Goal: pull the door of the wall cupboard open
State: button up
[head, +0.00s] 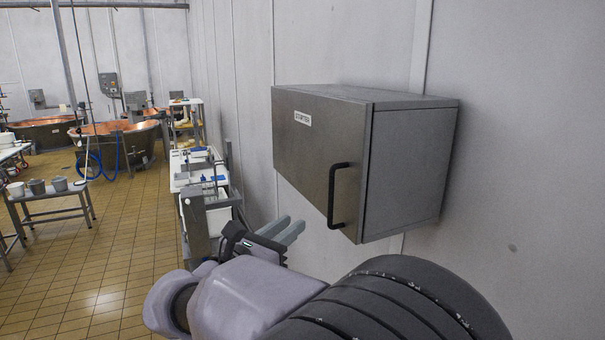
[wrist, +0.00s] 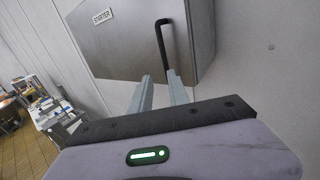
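The wall cupboard (head: 415,160) is a grey metal box on the white wall, and its door (head: 300,150) with a "STARTER" label is shut. A black bar handle (head: 335,196) stands upright near the door's right edge. In the wrist view the door (wrist: 125,45) and the handle (wrist: 162,42) show ahead of the fingers. My gripper (head: 290,228) is below and left of the handle in the head view, apart from it. In the wrist view my gripper (wrist: 158,82) has its two grey fingers apart with nothing between them; the handle's lower end appears just beyond their tips.
A white worktable (head: 195,165) with items stands along the wall at the left. A small bench (head: 50,195) with several pots and copper vats (head: 120,140) are farther off. The tiled floor (head: 110,250) between them is clear.

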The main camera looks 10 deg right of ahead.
jog(key=p, duration=0.1)
send_near(330, 199)
jog(key=p+x, duration=0.2)
jog(key=x, duration=0.7)
jog(key=shift+w+d+r+p, duration=0.15)
jog(key=shift+w+d+p, duration=0.15)
jog(key=shift+p, duration=0.1)
jog(key=shift+w+d, duration=0.2)
jog(key=shift+w, duration=0.25)
jog(key=shift+s, duration=0.15)
jog(key=shift+c, duration=0.9)
grip_shut()
